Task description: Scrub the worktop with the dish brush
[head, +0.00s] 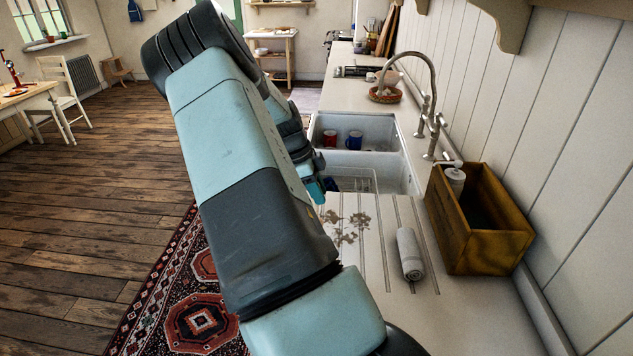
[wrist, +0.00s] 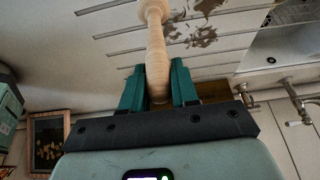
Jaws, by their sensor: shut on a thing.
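My gripper (wrist: 157,78) is shut on the pale turned wooden handle of the dish brush (wrist: 157,45) in the wrist view. The handle runs up out of the top of that view, so the brush head is not seen. In the head view, my arm hides the brush, and only a small teal part of my gripper (head: 316,188) shows near the sink's front edge. The pale grooved worktop (head: 375,275) carries several brown smears (head: 345,228). These smears also show in the wrist view (wrist: 197,36), to the right of the handle.
A rolled grey cloth (head: 410,254) lies on the worktop right of the smears. A wooden box (head: 485,238) stands by the wall. Beyond are the white sink (head: 400,170) with a red mug (head: 330,138) and a blue mug (head: 354,140), and a tall tap (head: 433,100).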

